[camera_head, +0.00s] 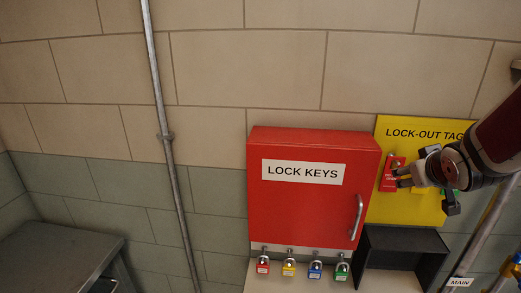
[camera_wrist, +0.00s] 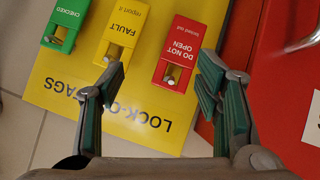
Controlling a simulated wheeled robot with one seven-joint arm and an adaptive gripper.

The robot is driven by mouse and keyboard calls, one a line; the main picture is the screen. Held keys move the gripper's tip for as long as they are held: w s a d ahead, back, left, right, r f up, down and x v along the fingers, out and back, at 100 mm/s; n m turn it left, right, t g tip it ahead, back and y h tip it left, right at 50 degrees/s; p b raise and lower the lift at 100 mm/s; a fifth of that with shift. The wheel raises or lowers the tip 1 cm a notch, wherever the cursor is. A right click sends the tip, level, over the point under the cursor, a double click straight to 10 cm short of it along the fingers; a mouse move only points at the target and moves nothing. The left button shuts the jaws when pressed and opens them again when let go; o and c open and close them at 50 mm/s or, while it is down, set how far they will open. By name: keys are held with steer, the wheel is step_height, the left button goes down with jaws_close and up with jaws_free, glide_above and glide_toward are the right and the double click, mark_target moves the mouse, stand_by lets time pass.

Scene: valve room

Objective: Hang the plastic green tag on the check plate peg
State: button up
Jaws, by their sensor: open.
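The green tag (camera_wrist: 66,20), marked CHECKED, hangs on a peg on the yellow lock-out tag board (camera_wrist: 60,85). It is at the upper left in the wrist view; in the head view only a bit of green shows behind my gripper. My gripper (camera_wrist: 163,78) is open and empty in front of the board. Its fingers are apart, below the yellow FAULT tag (camera_wrist: 120,35) and the red DO NOT OPEN tag (camera_wrist: 180,50) in the wrist view. The green tag lies left of both fingers there. I cannot make out the check plate or its peg.
A red LOCK KEYS cabinet (camera_head: 310,190) with a handle is left of the board in the head view. Several coloured padlocks (camera_head: 289,268) hang below it. A dark open box (camera_head: 403,250) is under the board. A grey bench (camera_head: 60,255) stands lower left.

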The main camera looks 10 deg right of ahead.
steer(key=s+d+f+t, duration=0.2)
steer(key=d+f+t, duration=0.3)
steer(key=d, duration=0.6)
steer(key=s+d+f+m+t, duration=0.2)
steer(key=s+d+f, duration=0.15)
steer(key=s, duration=0.25)
steer(key=r+b+x, duration=0.1)
steer(key=b+x, duration=0.4)
steer(key=x, duration=0.7)
steer(key=shift+w+d+r+t, duration=0.2)
steer(key=shift+d+r+t, duration=0.05)
steer(key=shift+r+t, duration=0.05)
steer(key=c, duration=1.2)
steer(key=shift+o, duration=0.2)
steer(key=shift+r+p, duration=0.7)
steer(key=shift+p, duration=0.2)
